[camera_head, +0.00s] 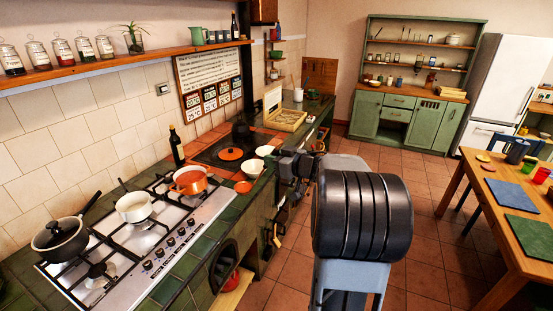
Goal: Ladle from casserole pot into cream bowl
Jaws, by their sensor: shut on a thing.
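The orange casserole pot (188,181) stands upright on the right part of the hob, with its top open. A cream bowl (253,169) stands on the tiled counter to the right of the pot. A second pale bowl (264,151) is just behind it, close to my gripper. My gripper (278,157) is small in view at the end of my arm, over the counter edge right of the bowls. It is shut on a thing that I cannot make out. No ladle can be made out clearly. The pot's contents are hard to see.
A white saucepan (134,207) and a lidded dark pan (61,236) share the gas hob (150,243). A dark bottle (176,147) stands behind the orange pot. A small orange dish (243,187) lies before the bowls. A wooden table (490,205) stands right; the floor between is clear.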

